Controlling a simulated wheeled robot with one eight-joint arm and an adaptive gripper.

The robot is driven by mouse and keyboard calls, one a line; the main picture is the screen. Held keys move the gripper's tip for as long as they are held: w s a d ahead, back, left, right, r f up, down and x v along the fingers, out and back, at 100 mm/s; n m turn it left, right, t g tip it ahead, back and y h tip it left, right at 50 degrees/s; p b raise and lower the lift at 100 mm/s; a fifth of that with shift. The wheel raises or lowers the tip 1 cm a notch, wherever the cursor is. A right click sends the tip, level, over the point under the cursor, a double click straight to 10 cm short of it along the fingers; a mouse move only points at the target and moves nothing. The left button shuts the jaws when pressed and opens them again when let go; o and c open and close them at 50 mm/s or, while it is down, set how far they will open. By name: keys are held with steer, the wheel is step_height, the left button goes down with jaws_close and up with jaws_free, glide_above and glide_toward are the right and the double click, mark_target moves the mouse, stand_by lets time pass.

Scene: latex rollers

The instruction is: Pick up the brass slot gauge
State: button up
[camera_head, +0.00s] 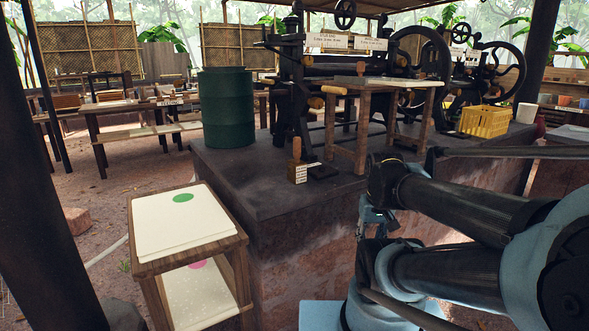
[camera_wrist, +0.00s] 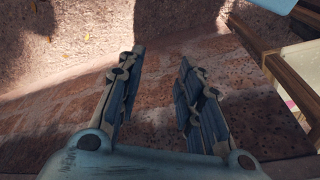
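I cannot make out a brass slot gauge in either view. My gripper (camera_wrist: 162,58) is open and empty in the wrist view, with its two fingers apart. Behind the fingers is a rough reddish-brown surface. In the head view my gripper (camera_head: 374,216) is small and partly covered by my arm, in front of the raised platform's side. A small wooden table (camera_head: 339,91) stands on the platform, with a pale sheet and a small dark item on top, too small to identify.
The stone platform (camera_head: 235,178) carries roller machines (camera_head: 345,66), a green drum (camera_head: 227,110), a yellow crate (camera_head: 484,121) and a small wooden-handled item (camera_head: 297,172). A low wooden stand (camera_head: 240,240) with pale sheets is at front left. Ground shows farther left.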

steer(key=shift+o, duration=1.9)
steer(key=shift+s+r, duration=0.25)
steer(key=shift+r, duration=0.05)
step_height(320, 180, up, 34)
steer(key=n+g, duration=0.2)
steer(key=n, duration=2)
glide_above(297, 149)
steer(key=w, duration=0.2)
steer(key=f, duration=1.1)
steer(key=shift+a+f, duration=0.2)
steer(key=shift+f, duration=0.15)
steer(key=shift+s+d+f, duration=0.1)
steer(key=shift+f, duration=1.4)
steer(key=shift+d+f, duration=0.1)
steer(key=shift+f, duration=1.35)
